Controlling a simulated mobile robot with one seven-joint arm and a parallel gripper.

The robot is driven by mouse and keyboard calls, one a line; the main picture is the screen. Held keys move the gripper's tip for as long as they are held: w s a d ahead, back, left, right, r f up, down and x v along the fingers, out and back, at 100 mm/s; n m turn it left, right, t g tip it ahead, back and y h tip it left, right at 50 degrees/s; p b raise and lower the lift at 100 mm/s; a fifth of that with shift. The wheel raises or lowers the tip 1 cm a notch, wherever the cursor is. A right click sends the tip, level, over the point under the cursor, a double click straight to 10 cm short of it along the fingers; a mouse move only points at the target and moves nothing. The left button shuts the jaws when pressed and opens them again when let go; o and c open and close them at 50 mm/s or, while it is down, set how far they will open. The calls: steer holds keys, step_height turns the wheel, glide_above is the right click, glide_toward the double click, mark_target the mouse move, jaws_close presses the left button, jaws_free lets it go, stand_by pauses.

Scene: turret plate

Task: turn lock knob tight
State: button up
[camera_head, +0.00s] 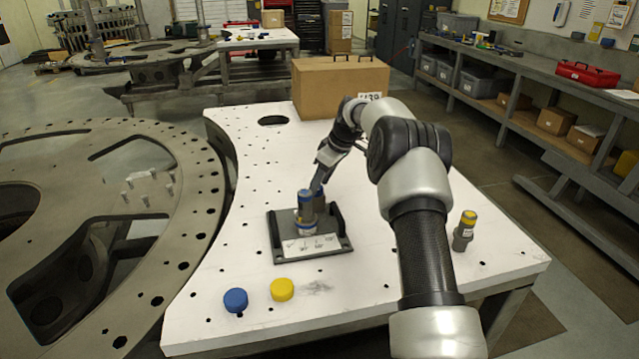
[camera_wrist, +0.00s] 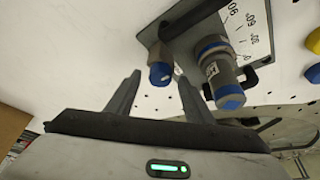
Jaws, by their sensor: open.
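A dark fixture (camera_head: 335,243) with a white scale plate (camera_head: 310,245) sits on the white table; the scale also shows in the wrist view (camera_wrist: 240,28). A grey cylinder with blue bands and a label (camera_head: 306,212) stands upright on it, and its blue end shows in the wrist view (camera_wrist: 230,95). Beside it in the wrist view is a smaller grey knob with a blue end (camera_wrist: 160,72), likely the lock knob. My gripper (camera_wrist: 156,82) is open, its fingers pointing toward this knob, which appears between and just beyond the tips. In the head view my gripper (camera_head: 318,182) is right behind the cylinder and partly hidden.
A blue cap (camera_head: 235,300) and a yellow cap (camera_head: 282,289) lie at the table's front left. A grey cylinder with a yellow top (camera_head: 465,230) stands at the right. A cardboard box (camera_head: 325,88) is at the back.

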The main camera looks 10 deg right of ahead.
steer(key=shift+w+a+f, duration=0.15)
steer(key=shift+f, duration=0.25)
steer(key=shift+c, duration=0.5)
steer(key=c, duration=0.9)
steer(key=shift+c, duration=0.2)
